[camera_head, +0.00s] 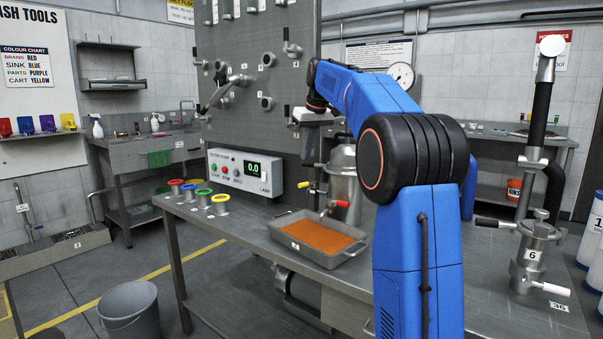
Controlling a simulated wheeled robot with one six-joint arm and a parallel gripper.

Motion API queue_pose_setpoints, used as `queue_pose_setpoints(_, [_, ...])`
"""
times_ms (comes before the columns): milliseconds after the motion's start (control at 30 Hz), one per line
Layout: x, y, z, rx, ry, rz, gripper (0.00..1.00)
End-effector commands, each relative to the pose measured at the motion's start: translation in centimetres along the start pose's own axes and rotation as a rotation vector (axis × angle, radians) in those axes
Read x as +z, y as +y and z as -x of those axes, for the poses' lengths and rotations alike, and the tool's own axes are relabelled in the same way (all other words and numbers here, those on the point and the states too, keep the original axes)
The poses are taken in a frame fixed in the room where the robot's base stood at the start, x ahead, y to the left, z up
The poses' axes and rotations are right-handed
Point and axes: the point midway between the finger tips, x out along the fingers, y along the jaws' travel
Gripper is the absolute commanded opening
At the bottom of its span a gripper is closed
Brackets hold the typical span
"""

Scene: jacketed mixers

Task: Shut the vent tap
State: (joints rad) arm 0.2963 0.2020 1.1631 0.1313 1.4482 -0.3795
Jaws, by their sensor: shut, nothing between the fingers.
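A steel jacketed vessel (346,168) stands on the steel bench behind a tray, partly hidden by my blue arm. A tap with a yellow handle (305,185) and a tap with a red and white handle (335,204) show at its left and front. I cannot tell from labels which tap is the vent tap. My gripper (308,160) points down to the left of the vessel, above the yellow handle. Its fingers are small and dark in this view, shut and empty. A gap seems to show between it and the yellow handle, but depth is unclear.
A tray of orange liquid (281,244) sits in front of the vessel. A control box (245,171) reading 0.0 and several coloured rings (203,196) are at left. A panel with valves (250,90) rises behind. Mixer 6 (533,250) stands at right.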

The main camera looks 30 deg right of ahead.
Motion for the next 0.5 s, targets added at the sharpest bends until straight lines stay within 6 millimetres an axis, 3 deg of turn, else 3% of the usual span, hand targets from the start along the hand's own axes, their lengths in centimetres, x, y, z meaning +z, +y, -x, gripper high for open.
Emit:
queue_pose_setpoints(167, [0.0, 0.0, -1.4, -0.002, -0.002, 0.001, 0.0])
queue_pose_setpoints(500, [0.0, 0.0, -6.9, -0.001, -0.003, 0.0, 0.0])
